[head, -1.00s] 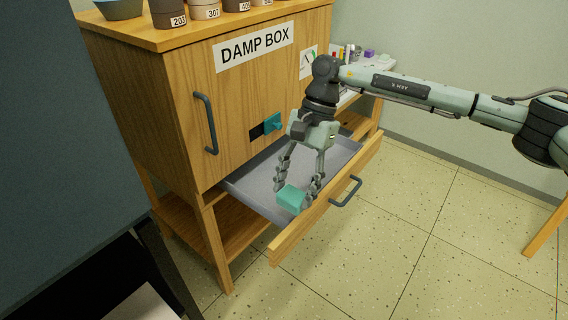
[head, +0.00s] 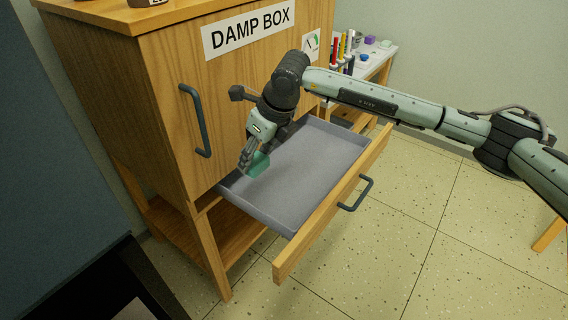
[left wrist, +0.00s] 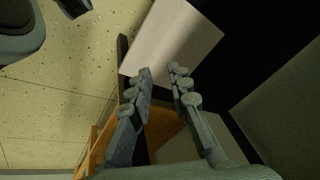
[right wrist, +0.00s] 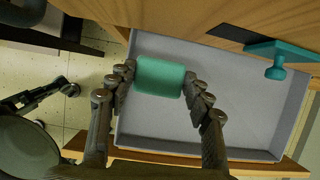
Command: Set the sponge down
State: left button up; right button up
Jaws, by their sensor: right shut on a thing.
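The sponge is a small teal-green block (head: 258,164), seen over the left end of the open drawer in the head view. In the right wrist view the sponge (right wrist: 160,77) sits between the two fingers of my right gripper (right wrist: 158,80), which is shut on it. In the head view my right gripper (head: 250,160) points down over the drawer tray (head: 310,165). I cannot tell whether the sponge touches the tray floor. My left gripper (left wrist: 165,82) shows only in the left wrist view, its fingers apart with nothing between them.
The wooden damp box cabinet (head: 150,100) stands behind the drawer. The drawer front has a dark handle (head: 356,194). A shelf with bottles (head: 350,55) stands behind. The tray is otherwise empty.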

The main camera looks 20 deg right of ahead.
jog(key=w+d+f, duration=0.1)
jog(key=d, duration=0.1)
jog(key=w+d+f, duration=0.3)
jog(key=d+f, duration=0.1)
jog(key=shift+w+d, duration=0.4)
notch_tip(320, 180, down, 4)
jog(key=shift+r+p, duration=0.1)
jog(key=shift+p, duration=0.2)
pick_arm(q)
jog(key=shift+x, duration=1)
jog(key=shift+d, duration=0.25)
pick_arm(e)
jog(key=shift+f, duration=0.2)
